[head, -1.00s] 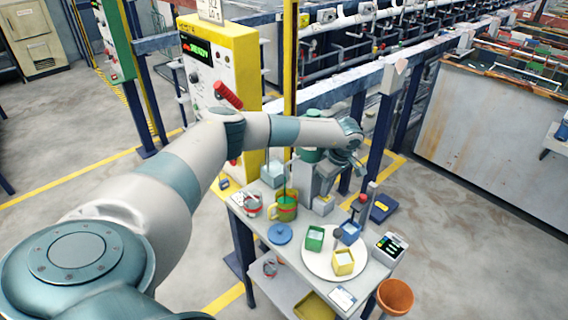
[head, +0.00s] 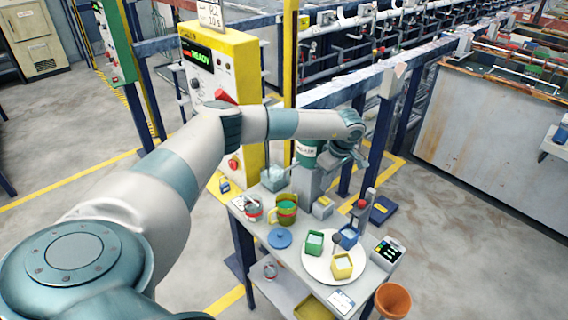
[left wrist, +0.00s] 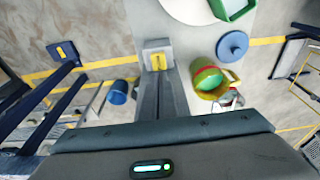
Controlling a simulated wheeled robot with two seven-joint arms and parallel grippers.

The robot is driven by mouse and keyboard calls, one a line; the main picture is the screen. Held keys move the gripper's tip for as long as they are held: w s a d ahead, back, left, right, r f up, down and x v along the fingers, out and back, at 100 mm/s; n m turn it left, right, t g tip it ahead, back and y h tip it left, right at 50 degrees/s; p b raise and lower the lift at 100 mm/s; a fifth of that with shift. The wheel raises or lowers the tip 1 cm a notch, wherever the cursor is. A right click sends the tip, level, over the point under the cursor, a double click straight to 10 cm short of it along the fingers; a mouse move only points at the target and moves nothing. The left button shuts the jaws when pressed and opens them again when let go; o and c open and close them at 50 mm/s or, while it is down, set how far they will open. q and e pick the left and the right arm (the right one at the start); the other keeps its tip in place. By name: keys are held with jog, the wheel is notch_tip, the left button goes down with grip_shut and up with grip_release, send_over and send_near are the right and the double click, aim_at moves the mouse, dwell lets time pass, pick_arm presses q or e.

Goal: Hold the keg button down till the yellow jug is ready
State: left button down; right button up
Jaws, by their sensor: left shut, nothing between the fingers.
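The yellow jug (head: 287,210), with a red band and green liquid inside, stands on the small table; it also shows in the left wrist view (left wrist: 211,82). A small grey box with a yellow top (head: 323,206), seemingly the button, sits right of the jug and in the left wrist view (left wrist: 157,55). My left gripper (head: 329,182) is shut and empty above and behind this box, seemingly apart from it. Its fingertips are hard to make out. My right gripper is not in view.
A round white plate (head: 318,273) holds green, blue and yellow square cups. A blue lid (head: 280,238), a dark keypad (head: 388,250) and an orange pot (head: 394,297) are nearby. A yellow control cabinet (head: 222,70) with a display reading READY stands behind.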

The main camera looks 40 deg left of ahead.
pick_arm(q)
notch_tip(320, 180, up, 2)
jog(key=shift+r, duration=0.1)
jog(key=shift+s, duration=0.1)
dwell(0.8)
